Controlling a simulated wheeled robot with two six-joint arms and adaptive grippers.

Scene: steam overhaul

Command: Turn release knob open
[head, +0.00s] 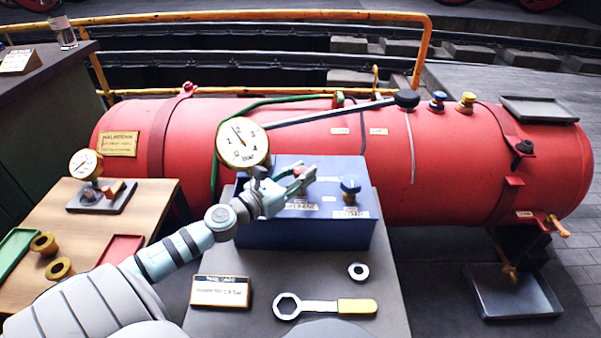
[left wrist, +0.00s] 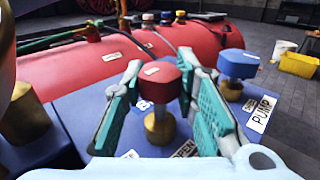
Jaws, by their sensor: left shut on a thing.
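A blue box (head: 305,232) stands on the grey bench, with a red knob (head: 299,171) and a blue knob (head: 349,186) on its top. My left gripper (head: 296,180) reaches over the box and is shut on the red knob. In the left wrist view the red knob (left wrist: 158,73) sits on a brass stem between the teal finger pads, with a label reading OPEN in front of it. The blue knob (left wrist: 238,66) is just right of the fingers, beside a PUMP label. The fingers partly hide the red knob in the head view. My right gripper is not in view.
A white dial gauge (head: 243,143) stands close behind my left wrist. A long lever (head: 330,112) crosses before the red boiler (head: 450,165). A yellow-handled wrench (head: 325,307), a nut (head: 358,271) and a sign (head: 221,292) lie on the near bench.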

